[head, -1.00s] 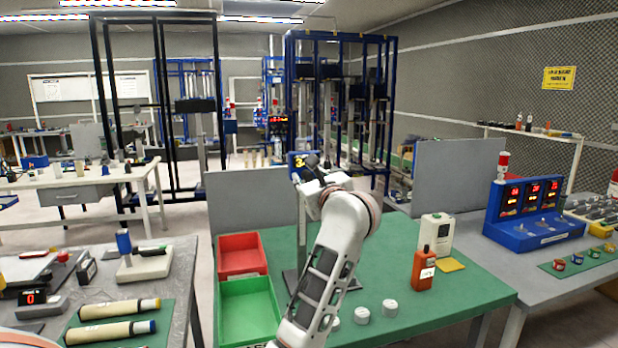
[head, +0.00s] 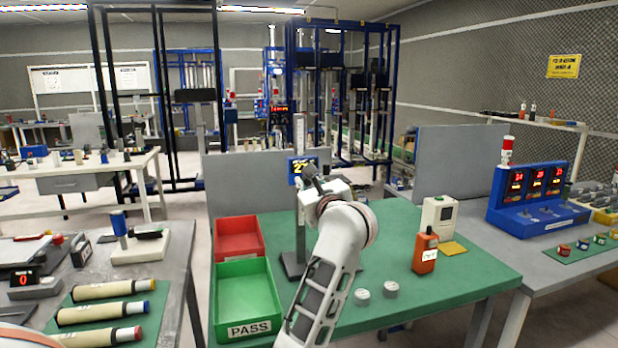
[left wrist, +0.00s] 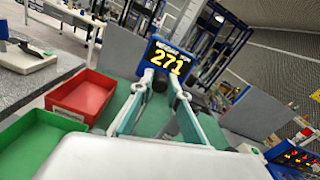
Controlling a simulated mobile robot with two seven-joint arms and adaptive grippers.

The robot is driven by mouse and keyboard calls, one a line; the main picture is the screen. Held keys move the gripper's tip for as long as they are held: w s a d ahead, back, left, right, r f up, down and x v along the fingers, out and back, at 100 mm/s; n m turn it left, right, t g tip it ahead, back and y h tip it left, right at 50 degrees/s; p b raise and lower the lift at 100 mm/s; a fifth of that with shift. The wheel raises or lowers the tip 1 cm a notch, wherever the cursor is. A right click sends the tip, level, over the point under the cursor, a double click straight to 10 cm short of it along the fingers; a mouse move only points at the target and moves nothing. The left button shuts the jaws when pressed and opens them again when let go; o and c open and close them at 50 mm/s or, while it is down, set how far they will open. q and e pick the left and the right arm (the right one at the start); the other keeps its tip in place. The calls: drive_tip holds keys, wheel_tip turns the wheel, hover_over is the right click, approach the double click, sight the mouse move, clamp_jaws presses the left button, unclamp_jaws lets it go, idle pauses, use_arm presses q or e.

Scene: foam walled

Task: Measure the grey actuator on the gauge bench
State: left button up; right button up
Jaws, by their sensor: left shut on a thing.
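The gauge stands on the green-topped bench (head: 455,290), with an upright scale column (head: 299,130) and a blue display (head: 297,165). In the left wrist view the display (left wrist: 168,62) reads 271. My left gripper (head: 312,178) is at the column just below the display. In the left wrist view its fingers close around a dark round knob (left wrist: 160,83) on the gauge's carriage. I cannot make out the grey actuator for certain; my forearm hides part of the bench and gauge foot. My right gripper is not in view.
A red tray (head: 238,252) and a green PASS tray (head: 248,328) lie left of the gauge. Small pale discs (head: 390,290), an orange bottle (head: 425,255) and a white box (head: 437,217) stand to the right. Grey panels (head: 455,165) edge the bench.

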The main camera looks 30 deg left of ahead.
use_arm(q)
drive_tip(key=shift+r, duration=0.1)
drive_tip(key=o, duration=0.9)
drive_tip(key=shift+o, duration=0.2)
drive_tip(key=v, duration=0.7)
drive_tip(key=shift+s+d, duration=0.15)
drive_tip(key=shift+s, duration=0.05)
